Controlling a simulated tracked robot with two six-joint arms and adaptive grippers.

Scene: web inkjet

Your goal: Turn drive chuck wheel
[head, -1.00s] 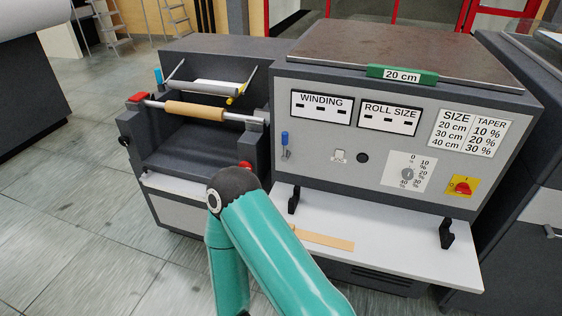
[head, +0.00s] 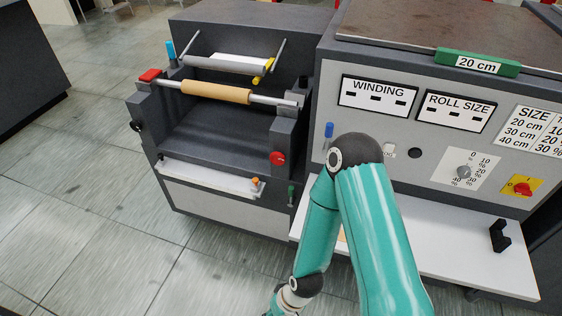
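The winding unit stands left of the control panel in the head view. A tan core (head: 217,91) sits on a metal shaft across it. A round red wheel (head: 277,158) is on the front of its right side, and a black knob (head: 137,126) is on its left side. I cannot tell for certain which is the drive chuck wheel. A teal arm of mine reaches in from the bottom right, in front of the panel and shelf; its wrist leaves at the bottom edge. Neither gripper is in view.
The control panel (head: 431,137) holds a blue lever (head: 328,131), a dial (head: 464,172) and a red-and-yellow switch (head: 521,187). A white shelf (head: 462,251) juts out below it with a black bracket (head: 499,236). The floor (head: 110,230) at the left is clear.

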